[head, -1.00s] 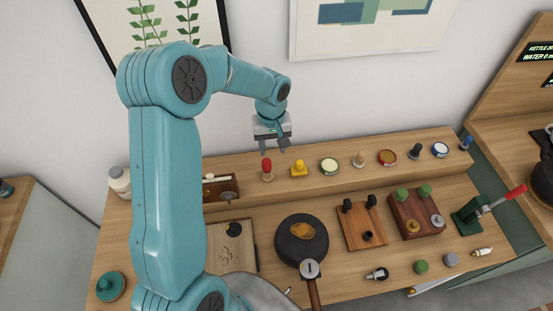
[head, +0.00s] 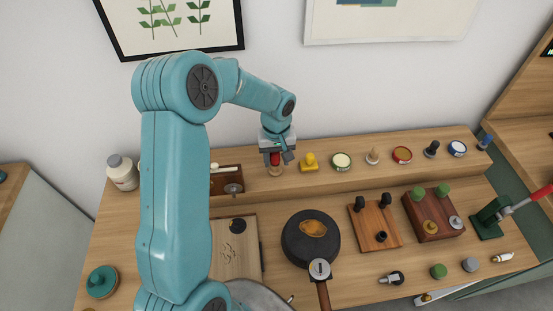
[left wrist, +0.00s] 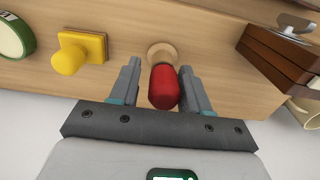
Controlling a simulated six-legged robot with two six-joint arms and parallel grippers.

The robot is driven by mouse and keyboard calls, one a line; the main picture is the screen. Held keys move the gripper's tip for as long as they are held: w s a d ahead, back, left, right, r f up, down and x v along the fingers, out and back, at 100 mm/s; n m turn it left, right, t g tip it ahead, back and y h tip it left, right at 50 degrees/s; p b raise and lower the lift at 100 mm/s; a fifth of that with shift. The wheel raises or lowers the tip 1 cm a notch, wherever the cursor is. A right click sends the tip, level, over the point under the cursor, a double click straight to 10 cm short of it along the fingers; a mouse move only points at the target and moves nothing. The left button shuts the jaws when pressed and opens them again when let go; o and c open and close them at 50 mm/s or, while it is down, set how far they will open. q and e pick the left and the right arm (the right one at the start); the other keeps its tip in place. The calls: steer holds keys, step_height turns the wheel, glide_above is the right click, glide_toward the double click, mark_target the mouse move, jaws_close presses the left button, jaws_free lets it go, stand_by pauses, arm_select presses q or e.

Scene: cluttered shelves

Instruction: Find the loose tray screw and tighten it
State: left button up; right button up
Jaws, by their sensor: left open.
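My left gripper (head: 276,156) is open at the raised back shelf. Its fingers stand on either side of a red-topped peg (head: 275,160), which has a light wooden base; the left wrist view shows its red top (left wrist: 164,87) between the fingers with gaps. A dark wooden tray (head: 226,180) stands left of the gripper with a silver round-headed piece (head: 234,188) at its front; this piece also shows in the left wrist view (left wrist: 296,22). I cannot tell whether it is a loose screw. My right gripper is not in view.
A yellow piece (head: 309,163) and several stamps and tins line the shelf to the right. Below are a pan (head: 311,240), a knobbed board (head: 374,222), a dark block (head: 433,215) and a pale board (head: 234,250). A jar (head: 122,174) stands at left.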

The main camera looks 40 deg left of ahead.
arm_select(q)
steer(key=shift+s+a, duration=0.25)
steer(key=shift+c, duration=1.2)
steer(key=shift+s, duration=0.1)
steer(key=c, duration=0.5)
steer(key=shift+w+d, duration=0.15)
steer(key=shift+w, duration=0.1)
jaws_close()
steer(key=shift+w+d, duration=0.1)
steer(key=shift+s+a+r, duration=0.2)
steer(key=shift+r, duration=0.1)
steer(key=shift+w+d+r+p, duration=0.15)
steer(key=shift+r+p, duration=0.45)
steer(key=shift+r, duration=0.55)
steer(key=shift+r+p, duration=0.95)
steer(key=shift+r, duration=0.25)
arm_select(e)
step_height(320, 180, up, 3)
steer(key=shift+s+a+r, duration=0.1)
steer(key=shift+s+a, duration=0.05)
